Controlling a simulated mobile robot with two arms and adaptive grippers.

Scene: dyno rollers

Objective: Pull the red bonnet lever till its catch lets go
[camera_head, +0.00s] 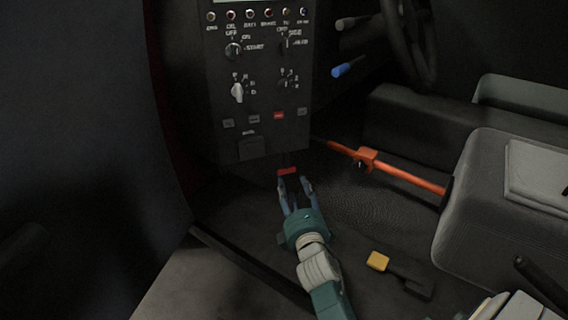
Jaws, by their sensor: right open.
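The red bonnet lever (288,171) is a small red handle just under the lower edge of the dark control panel. My right gripper (294,186) reaches up to it from below. Its two blue-grey fingers are open, with the red handle at their tips. I cannot tell whether the fingers touch it. The catch is not visible. My left gripper is not in view.
The control panel (258,80) with knobs and lamps stands above the lever. A yellow-topped pedal or lever (378,261) is on the floor. The steering wheel (422,45) is at upper right.

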